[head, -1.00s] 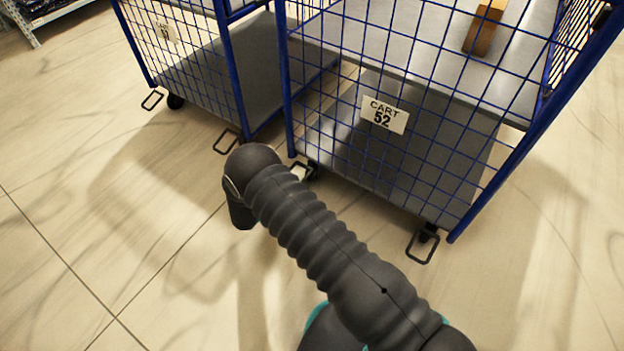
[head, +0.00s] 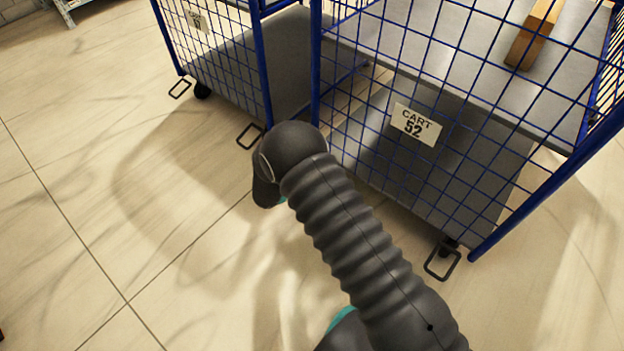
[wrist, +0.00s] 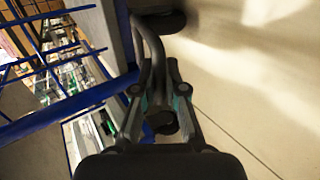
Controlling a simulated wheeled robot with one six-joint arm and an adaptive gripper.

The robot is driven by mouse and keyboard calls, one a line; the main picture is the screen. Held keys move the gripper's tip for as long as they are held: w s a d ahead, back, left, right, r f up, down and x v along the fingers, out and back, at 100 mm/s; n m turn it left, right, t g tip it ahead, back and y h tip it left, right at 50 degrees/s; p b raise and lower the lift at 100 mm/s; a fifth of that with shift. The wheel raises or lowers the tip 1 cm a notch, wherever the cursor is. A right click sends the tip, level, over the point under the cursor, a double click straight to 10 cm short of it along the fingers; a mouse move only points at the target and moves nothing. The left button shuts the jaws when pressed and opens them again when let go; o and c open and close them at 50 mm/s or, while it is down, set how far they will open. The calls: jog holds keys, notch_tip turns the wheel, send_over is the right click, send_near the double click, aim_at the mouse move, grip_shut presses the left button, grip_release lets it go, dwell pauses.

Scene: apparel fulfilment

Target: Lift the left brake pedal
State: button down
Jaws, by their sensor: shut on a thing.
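In the wrist view, my gripper (wrist: 157,66) has its fingers closed on the dark bent-bar loop of the left brake pedal (wrist: 152,40). The loop runs lengthwise between the fingers, beside a blue cart post. In the head view, my arm covers the front left corner of cart 52 (head: 345,150), so the left pedal and my fingers are hidden there. The right brake pedal (head: 442,262) of this cart is a dark rectangular loop near the floor at its front right corner.
A second blue mesh cart (head: 268,85) stands to the left, with pedals (head: 250,136) at its lower corners. A brown block (head: 533,35) lies on cart 52's upper shelf. The tiled floor (head: 120,200) in front and to the left is clear.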

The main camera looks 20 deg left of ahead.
jog(key=c, duration=1.2)
grip_release()
jog(key=shift+r, duration=0.1)
jog(key=v, duration=1.2)
